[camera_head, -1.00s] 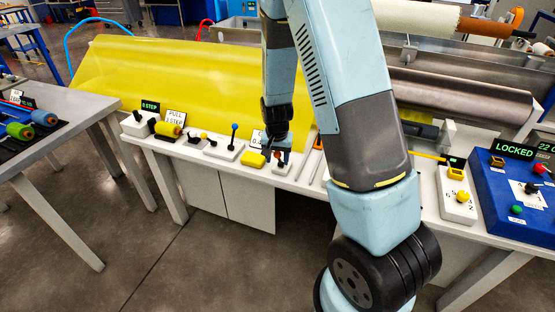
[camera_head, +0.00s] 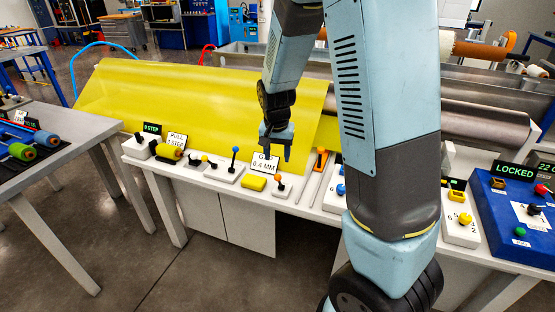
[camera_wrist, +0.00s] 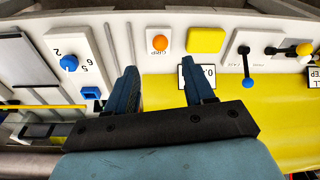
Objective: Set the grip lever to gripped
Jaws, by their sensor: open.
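The grip lever is a small white block with an orange ball on a short dark stem (camera_head: 280,179), on the front bench. In the wrist view the orange ball (camera_wrist: 162,43) stands on its white block (camera_wrist: 158,33), beside an upside-down label reading GRIP. The lever appears nearly end-on there, so I cannot tell its setting. My gripper (camera_head: 277,157) is open and empty, above and behind the lever, apart from it. In the wrist view its two fingers (camera_wrist: 159,70) point toward the lever, with the ball beyond and between the tips.
A yellow block (camera_head: 254,183) and a blue-knobbed lever (camera_head: 235,150) stand left of the grip lever. A 0.4 MM sign (camera_head: 264,163) stands behind. Rods and an orange-handled tool (camera_head: 321,160) lie right. A blue box reads LOCKED (camera_head: 514,170). Yellow sheet (camera_head: 190,95) spans behind.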

